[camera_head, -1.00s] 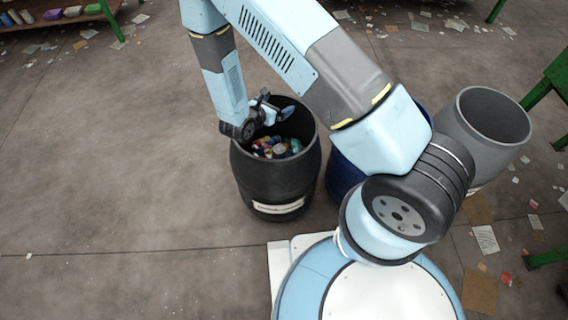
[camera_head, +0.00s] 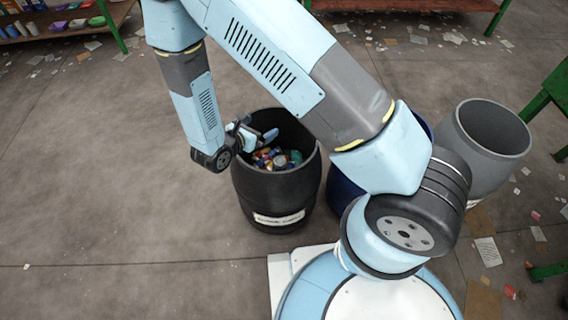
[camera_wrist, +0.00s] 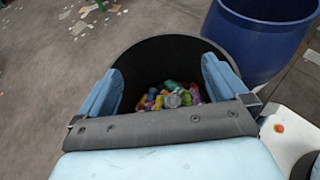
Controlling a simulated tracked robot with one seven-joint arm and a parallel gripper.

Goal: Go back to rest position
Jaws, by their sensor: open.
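My gripper (camera_head: 262,136) is over the left rim of the black barrel (camera_head: 268,195) in the head view. In the wrist view its two blue fingers (camera_wrist: 160,88) stand wide apart, with nothing held between them. The black barrel's open mouth (camera_wrist: 150,52) lies beyond the fingers, with several colourful cans and other items (camera_wrist: 172,96) at its bottom. The same items (camera_head: 276,158) show inside the barrel in the head view. A white label (camera_head: 279,218) is on the barrel's front.
A blue barrel (camera_wrist: 258,40) stands beside the black one, mostly behind my arm in the head view. A grey barrel (camera_head: 488,140) stands to the right. A shelf (camera_head: 60,30) with items is at the far left. Green-legged tables (camera_head: 548,95) are at the right. The left floor (camera_head: 100,190) is clear.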

